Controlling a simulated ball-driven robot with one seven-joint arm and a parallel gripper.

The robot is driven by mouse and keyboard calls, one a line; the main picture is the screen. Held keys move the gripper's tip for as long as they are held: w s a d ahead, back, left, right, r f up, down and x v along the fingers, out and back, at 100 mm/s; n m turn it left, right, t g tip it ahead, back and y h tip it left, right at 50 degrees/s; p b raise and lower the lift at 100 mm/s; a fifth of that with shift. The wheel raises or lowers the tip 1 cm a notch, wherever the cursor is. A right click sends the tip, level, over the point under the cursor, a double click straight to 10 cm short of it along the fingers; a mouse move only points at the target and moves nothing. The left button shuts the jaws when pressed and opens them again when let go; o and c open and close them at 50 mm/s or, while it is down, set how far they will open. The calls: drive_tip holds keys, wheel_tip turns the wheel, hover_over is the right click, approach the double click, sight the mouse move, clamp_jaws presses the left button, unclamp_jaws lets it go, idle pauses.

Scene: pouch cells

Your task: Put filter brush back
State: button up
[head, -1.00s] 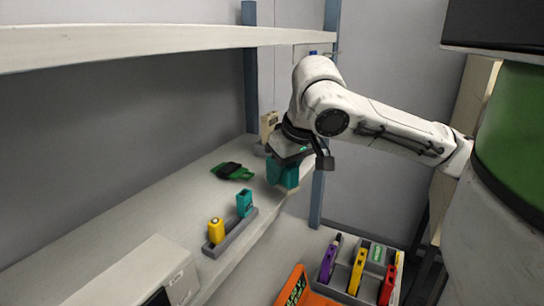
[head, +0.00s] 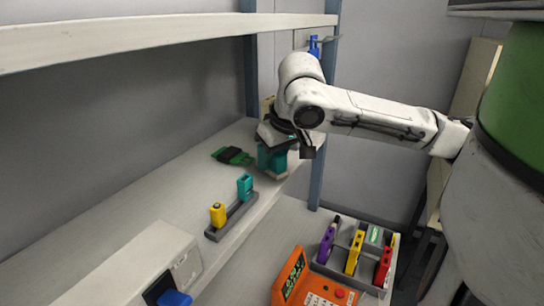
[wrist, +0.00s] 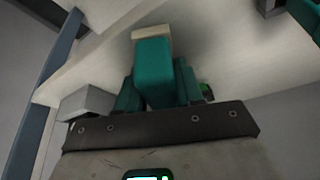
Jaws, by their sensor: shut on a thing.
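My gripper (head: 272,160) is over the right end of the shelf. In the wrist view my gripper (wrist: 158,92) is shut on the filter brush, a teal block (wrist: 154,70) with a cream strip (wrist: 152,32) at its far end. In the head view the cream end (head: 275,173) points down close to the shelf surface; I cannot tell whether it touches. A grey rack (head: 234,222) on the shelf holds a yellow piece (head: 218,214) and a teal piece (head: 245,186).
A green and black item (head: 233,156) lies on the shelf left of my gripper. A white box (head: 150,262) stands at the front left. A shelf post (head: 318,185) is close on the right. Below are an orange device (head: 292,278) and a grey tray (head: 340,270) of coloured tools.

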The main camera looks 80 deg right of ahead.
sight(284, 160)
drive_tip(key=o, duration=0.9)
drive_tip(key=shift+o, duration=0.2)
drive_tip(key=shift+r, duration=0.4)
drive_tip(key=v, duration=0.4)
drive_tip(key=shift+s+a+r, duration=0.1)
drive_tip(key=shift+a+r, duration=0.05)
drive_tip(key=shift+r, duration=0.2)
drive_tip(key=s+a, duration=0.1)
drive_tip(key=s+b, duration=0.1)
drive_tip(key=shift+s+a+f, duration=0.4)
drive_tip(key=s+a+b, duration=0.5)
drive_tip(key=s+b, duration=0.2)
drive_tip(key=b, duration=0.4)
drive_tip(key=shift+r+b, duration=0.3)
drive_tip(key=shift+b, duration=0.1)
